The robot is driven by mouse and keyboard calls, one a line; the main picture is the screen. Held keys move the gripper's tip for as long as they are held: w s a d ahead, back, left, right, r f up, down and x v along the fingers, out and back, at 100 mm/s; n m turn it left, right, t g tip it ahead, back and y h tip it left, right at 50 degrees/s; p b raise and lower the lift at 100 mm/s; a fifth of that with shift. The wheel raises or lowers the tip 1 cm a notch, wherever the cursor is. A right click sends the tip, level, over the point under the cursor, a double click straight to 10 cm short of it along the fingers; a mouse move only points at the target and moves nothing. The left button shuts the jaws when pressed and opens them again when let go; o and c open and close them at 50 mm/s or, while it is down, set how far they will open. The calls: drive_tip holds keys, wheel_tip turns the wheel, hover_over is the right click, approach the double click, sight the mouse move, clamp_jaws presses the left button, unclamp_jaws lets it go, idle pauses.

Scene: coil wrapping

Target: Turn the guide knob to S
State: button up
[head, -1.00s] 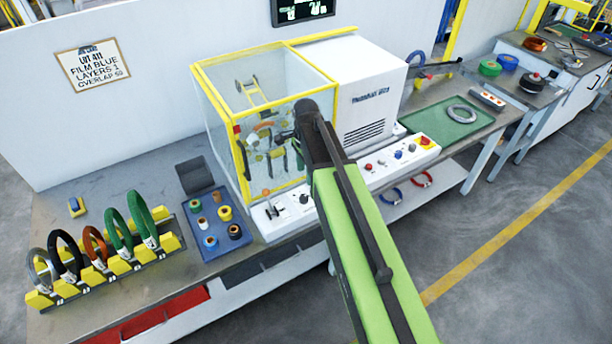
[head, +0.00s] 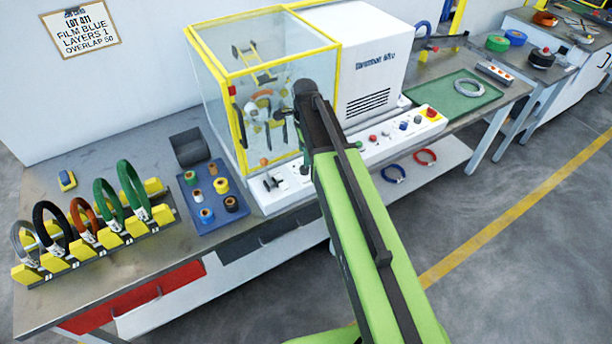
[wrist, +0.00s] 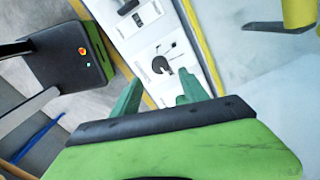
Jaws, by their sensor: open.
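The guide knob seems to be the black knob (wrist: 162,67) on the white control panel (wrist: 150,38) in the wrist view. Small markings surround it, too small to read, so I cannot tell its setting. My gripper (wrist: 160,86) is open, with its two green fingers apart on either side of the knob in the picture. I see no clear contact. In the head view my gripper (head: 306,90) is in front of the wrapping machine (head: 362,60), and my arm hides part of the panel (head: 285,190).
The machine's yellow-framed clear guard (head: 215,75) stands just behind the panel. A blue tray (head: 224,222) of tape rolls and a rack (head: 95,245) of coils are at left. A green mat (head: 452,102) with a grey coil lies at right.

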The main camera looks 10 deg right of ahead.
sight(304, 170)
wheel_tip(304, 170, down, 7)
drive_tip(key=b, duration=0.5)
drive_tip(key=shift+w+f+b, duration=0.1)
drive_tip(key=shift+b, duration=0.2)
clamp_jaws()
